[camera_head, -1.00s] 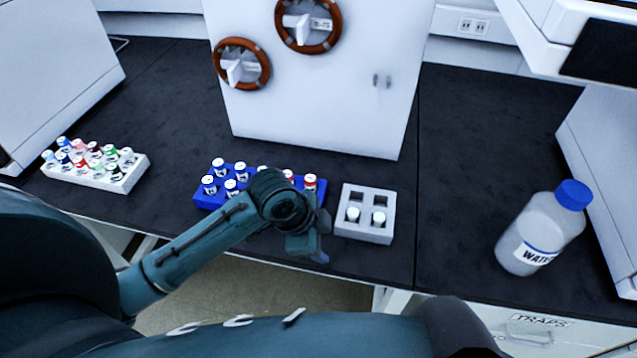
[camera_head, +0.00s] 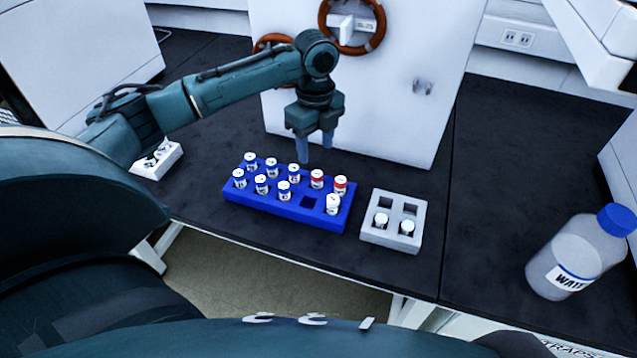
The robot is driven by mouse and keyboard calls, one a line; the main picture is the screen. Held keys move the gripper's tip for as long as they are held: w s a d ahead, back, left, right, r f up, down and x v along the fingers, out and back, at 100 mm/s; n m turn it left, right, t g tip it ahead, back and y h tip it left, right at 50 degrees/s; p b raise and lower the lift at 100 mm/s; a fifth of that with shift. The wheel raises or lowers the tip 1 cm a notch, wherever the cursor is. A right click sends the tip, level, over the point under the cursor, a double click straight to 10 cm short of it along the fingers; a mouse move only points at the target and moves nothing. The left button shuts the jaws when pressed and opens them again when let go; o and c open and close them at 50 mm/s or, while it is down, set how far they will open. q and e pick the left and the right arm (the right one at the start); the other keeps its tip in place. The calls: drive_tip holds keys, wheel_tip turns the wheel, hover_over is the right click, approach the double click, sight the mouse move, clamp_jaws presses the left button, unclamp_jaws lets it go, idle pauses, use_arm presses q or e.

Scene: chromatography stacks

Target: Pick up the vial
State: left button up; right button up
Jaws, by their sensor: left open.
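Several white-capped vials stand upright in a blue rack (camera_head: 290,213) in the middle of the bench. Most have blue-marked labels, such as the front vial (camera_head: 284,190); two at the back right have red ones, such as this vial (camera_head: 317,179). A white-labelled vial (camera_head: 333,204) stands at the front right, beside an empty slot. A grey rack (camera_head: 375,236) to the right holds two vials (camera_head: 381,221) in its front slots; its back slots are empty. My left gripper (camera_head: 315,160) is open, pointing down above the back of the blue rack, with nothing between its fingers. My right gripper is not in view.
A white cabinet (camera_head: 400,120) with red-brown ring handles stands close behind the blue rack. A white rack (camera_head: 160,163) at the left is partly hidden by my arm. A water bottle (camera_head: 575,255) stands at the right. Dark bench (camera_head: 480,190) is clear between grey rack and bottle.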

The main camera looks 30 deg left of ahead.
sight(317, 174)
use_arm(q)
drive_tip(key=f, duration=0.9)
drive_tip(key=shift+w, duration=0.35)
drive_tip(key=c, duration=1.1)
